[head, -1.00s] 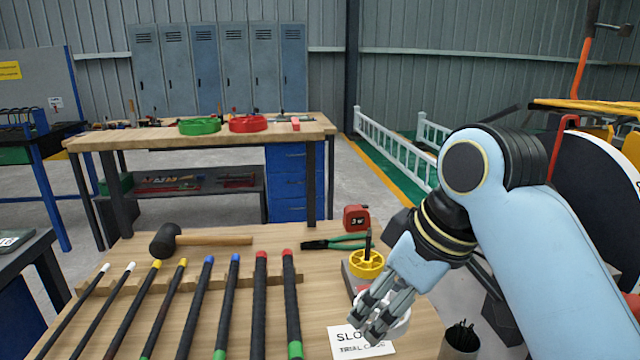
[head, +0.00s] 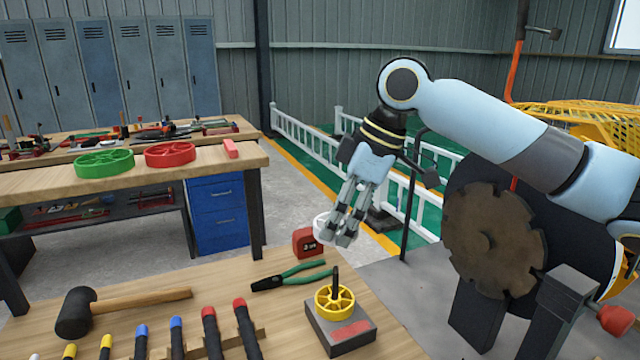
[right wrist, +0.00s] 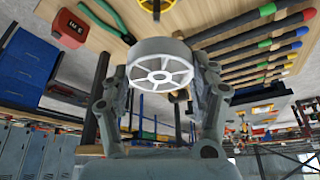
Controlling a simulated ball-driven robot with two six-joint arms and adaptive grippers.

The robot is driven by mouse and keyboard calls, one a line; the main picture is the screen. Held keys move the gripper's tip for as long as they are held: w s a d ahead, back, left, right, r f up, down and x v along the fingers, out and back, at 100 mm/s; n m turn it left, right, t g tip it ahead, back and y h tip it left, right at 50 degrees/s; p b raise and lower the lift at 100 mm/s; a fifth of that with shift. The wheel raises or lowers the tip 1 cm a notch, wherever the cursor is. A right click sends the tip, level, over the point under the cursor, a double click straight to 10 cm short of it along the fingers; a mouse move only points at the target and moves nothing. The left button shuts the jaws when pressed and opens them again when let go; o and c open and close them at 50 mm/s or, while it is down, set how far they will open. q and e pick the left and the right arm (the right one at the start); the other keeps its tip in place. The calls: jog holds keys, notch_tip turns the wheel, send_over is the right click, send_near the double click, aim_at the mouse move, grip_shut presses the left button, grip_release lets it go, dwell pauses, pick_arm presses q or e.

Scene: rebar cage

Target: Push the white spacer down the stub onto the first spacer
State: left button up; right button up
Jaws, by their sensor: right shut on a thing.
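The white spacer (right wrist: 160,72) is a spoked wheel held between the fingers of my right gripper (right wrist: 160,100). In the head view the right gripper (head: 343,232) is raised above the table, and only the left part of the white spacer (head: 321,226) shows behind its fingers. The first spacer (head: 335,301) is yellow and sits around the dark upright stub (head: 336,279) on a grey block (head: 341,334) with a red label. The white spacer is above and apart from the stub. My left gripper is not in view.
A red tape measure (head: 307,243) and green-handled pliers (head: 290,276) lie behind the block. A black mallet (head: 76,312) and several colour-tipped bars (head: 210,330) lie to the left. A green ring (head: 104,163) and a red ring (head: 171,154) sit on the rear bench.

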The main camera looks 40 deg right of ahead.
jog(key=shift+d+r, duration=0.15)
jog(key=shift+r, duration=0.1)
jog(key=shift+r+p, duration=0.1)
jog(key=shift+p, duration=0.5)
notch_tip(320, 180, down, 5)
jog(key=b, duration=0.2)
jog(key=shift+r+b, duration=0.1)
jog(key=shift+b, duration=0.3)
jog(key=shift+f+b, duration=0.3)
jog(key=shift+f, duration=0.3)
pick_arm(q)
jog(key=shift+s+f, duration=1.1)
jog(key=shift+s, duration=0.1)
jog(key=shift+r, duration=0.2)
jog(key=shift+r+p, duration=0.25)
jog(key=shift+p, duration=0.2)
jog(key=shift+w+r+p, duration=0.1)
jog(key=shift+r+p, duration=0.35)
